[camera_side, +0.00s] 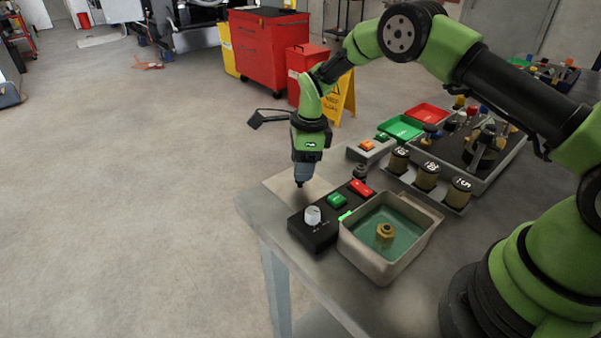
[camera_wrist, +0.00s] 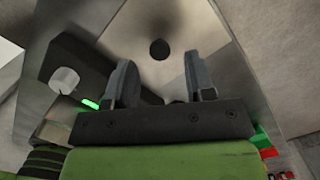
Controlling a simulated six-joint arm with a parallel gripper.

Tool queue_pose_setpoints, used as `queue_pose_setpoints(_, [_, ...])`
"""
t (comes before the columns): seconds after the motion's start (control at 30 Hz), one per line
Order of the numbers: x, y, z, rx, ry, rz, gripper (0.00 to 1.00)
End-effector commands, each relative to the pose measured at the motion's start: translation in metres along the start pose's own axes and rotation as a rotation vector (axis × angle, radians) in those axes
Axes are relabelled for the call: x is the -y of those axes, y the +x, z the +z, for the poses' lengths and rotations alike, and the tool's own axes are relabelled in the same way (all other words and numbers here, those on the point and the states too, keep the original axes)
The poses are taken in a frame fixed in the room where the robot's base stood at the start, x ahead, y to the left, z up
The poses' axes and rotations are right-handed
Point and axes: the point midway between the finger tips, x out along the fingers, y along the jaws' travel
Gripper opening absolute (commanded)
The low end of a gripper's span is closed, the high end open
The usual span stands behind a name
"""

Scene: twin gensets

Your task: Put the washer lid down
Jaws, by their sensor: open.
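The washer lid (camera_wrist: 185,25) is a flat, pale metal plate with a dark round knob (camera_wrist: 160,49). It appears to lie flat on the bench, and in the side view the pale plate (camera_side: 280,185) is near the bench's far left corner. My gripper (camera_wrist: 160,62) is open, with the knob showing between and just beyond the fingertips. In the side view my gripper (camera_side: 300,180) points down over the plate. I cannot tell whether the fingers touch the knob. The washer basin (camera_side: 372,262) is uncovered, and a yellow nut-shaped part (camera_side: 385,231) sits in its green liquid.
A black control box (camera_side: 312,236) with a white knob and a lit green lamp stands between plate and basin. Green and red buttons, labelled cylinders (camera_side: 427,176) and trays (camera_side: 400,127) stand to the right. The bench edge is close on the left, with open floor beyond.

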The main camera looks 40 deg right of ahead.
Motion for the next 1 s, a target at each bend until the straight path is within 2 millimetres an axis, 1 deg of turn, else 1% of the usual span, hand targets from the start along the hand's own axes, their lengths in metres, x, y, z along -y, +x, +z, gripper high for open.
queue_pose_setpoints(0.03, [0.001, -0.014, 0.001, 0.002, 0.000, -0.004, 0.50])
queue_pose_setpoints(0.1, [0.001, -0.030, 0.001, 0.003, 0.001, -0.004, 0.50])
queue_pose_setpoints(0.2, [0.001, -0.052, 0.001, 0.002, 0.001, -0.005, 0.50])
queue_pose_setpoints(0.33, [0.001, -0.074, 0.000, 0.000, 0.000, -0.003, 0.50])
queue_pose_setpoints(0.47, [0.000, -0.087, 0.000, -0.001, 0.002, -0.001, 0.50])
queue_pose_setpoints(0.67, [0.000, -0.092, 0.000, -0.002, 0.000, 0.000, 0.50])
queue_pose_setpoints(0.77, [-0.002, -0.102, 0.000, 0.007, -0.035, -0.011, 0.50])
queue_pose_setpoints(0.87, [-0.010, -0.131, 0.001, 0.029, -0.142, -0.041, 0.50])
queue_pose_setpoints(0.97, [-0.027, -0.173, -0.002, 0.055, -0.322, -0.094, 0.50])
queue_pose_setpoints(1.0, [-0.036, -0.190, -0.005, 0.064, -0.405, -0.118, 0.50])
